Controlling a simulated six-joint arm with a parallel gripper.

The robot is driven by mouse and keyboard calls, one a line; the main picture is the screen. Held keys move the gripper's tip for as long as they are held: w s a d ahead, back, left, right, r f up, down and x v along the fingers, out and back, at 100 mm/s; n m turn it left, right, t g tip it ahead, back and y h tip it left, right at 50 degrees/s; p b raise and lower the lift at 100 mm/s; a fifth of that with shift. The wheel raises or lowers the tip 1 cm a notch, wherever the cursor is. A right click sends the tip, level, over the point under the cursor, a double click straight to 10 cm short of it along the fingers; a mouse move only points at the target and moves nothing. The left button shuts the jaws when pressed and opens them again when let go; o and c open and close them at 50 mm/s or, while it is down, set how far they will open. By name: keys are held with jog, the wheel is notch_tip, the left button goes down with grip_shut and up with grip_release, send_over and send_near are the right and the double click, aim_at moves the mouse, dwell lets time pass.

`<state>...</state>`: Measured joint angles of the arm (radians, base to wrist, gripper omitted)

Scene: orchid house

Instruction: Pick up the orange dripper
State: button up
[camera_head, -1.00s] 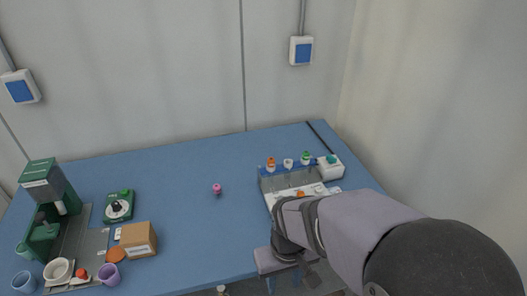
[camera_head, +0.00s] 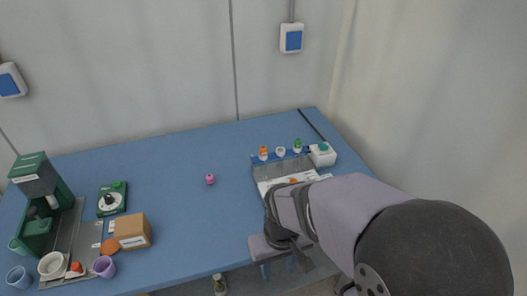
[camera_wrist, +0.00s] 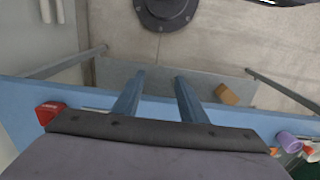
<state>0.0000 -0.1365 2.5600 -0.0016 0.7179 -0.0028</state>
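The orange dripper looks to be the small white bottle with an orange top (camera_head: 263,153) at the left end of the rack's back row, in the head view. It stands upright beside a white-topped one (camera_head: 280,152) and a green-topped one (camera_head: 298,146). My gripper (camera_wrist: 160,76) shows two blue fingers apart with nothing between them in the wrist view. In the head view my arm's end is at the table's front edge, nearer than the rack and apart from the dripper. I cannot make out the dripper in the wrist view.
The clear-fronted rack (camera_head: 268,173) stands at the right, with a white teal-topped container (camera_head: 322,155) beside it. A pink-topped item (camera_head: 210,179) stands alone mid-table. A cardboard box (camera_head: 132,232), green dial device (camera_head: 111,199), coffee machine (camera_head: 40,190) and purple cup (camera_head: 104,266) are left.

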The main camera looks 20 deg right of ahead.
aim_at(262, 150)
jog(key=shift+o, duration=0.5)
jog(key=shift+d, duration=0.1)
